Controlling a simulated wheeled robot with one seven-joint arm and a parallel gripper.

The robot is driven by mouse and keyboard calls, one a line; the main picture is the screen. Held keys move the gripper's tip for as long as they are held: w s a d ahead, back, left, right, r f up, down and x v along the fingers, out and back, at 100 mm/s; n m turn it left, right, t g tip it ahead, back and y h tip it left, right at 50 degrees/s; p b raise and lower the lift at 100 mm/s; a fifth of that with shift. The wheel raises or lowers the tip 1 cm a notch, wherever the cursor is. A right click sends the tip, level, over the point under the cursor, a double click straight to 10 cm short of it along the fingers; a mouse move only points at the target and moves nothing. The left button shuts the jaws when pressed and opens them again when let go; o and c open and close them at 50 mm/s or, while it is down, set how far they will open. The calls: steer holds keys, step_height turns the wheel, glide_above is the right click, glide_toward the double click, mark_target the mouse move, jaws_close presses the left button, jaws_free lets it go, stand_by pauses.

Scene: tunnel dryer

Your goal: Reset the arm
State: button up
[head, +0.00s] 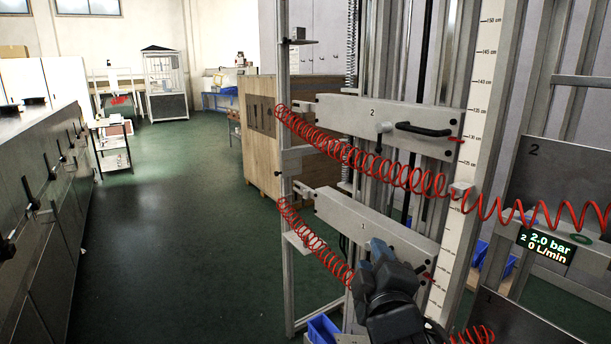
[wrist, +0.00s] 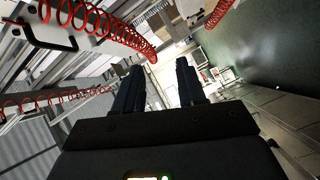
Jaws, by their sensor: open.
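My gripper (wrist: 160,84) shows in the wrist view with its two dark fingers apart and nothing between them. Two grey plates are mounted on the frame: plate 2 (head: 375,120) with a black handle, and plate 1 (head: 370,232) lower down, partly hidden behind my arm. Red coiled hoses (head: 350,155) run across the frame. A red hose (wrist: 110,25) also passes close beyond the fingers in the wrist view.
A white height scale (head: 478,120) stands on the frame. A display (head: 548,246) reads 2.0 bar and 0 L/min. Blue bins (head: 322,330) sit low by the frame. A long grey cabinet (head: 45,190) lines the left. The green floor (head: 165,230) between is clear.

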steer(key=s+d+f+m+y, duration=0.1)
steer(key=s+d+f+m, duration=0.1)
steer(key=s+f, duration=0.45)
steer(key=s+d+f+m+g, duration=0.1)
steer(key=s+d+f+m, duration=0.15)
steer(key=s, duration=0.75)
steer(key=s+d+f+m+y, duration=0.1)
steer(key=s+d+f, duration=0.1)
steer(key=s+f, duration=0.55)
steer(key=s+d+r+m, duration=0.1)
steer(key=s+r+m, duration=0.1)
steer(key=s, duration=0.6)
steer(key=s+d+r+m+g+h, duration=0.1)
steer(key=s+r+m, duration=0.1)
steer(key=s, duration=0.6)
steer(key=s+d+r+m, duration=0.1)
steer(key=s+r+m, duration=0.2)
steer(key=s, duration=0.5)
steer(key=shift+d+m+b, duration=0.25)
steer(key=shift+m+b, duration=0.1)
steer(key=shift+w+r, duration=0.1)
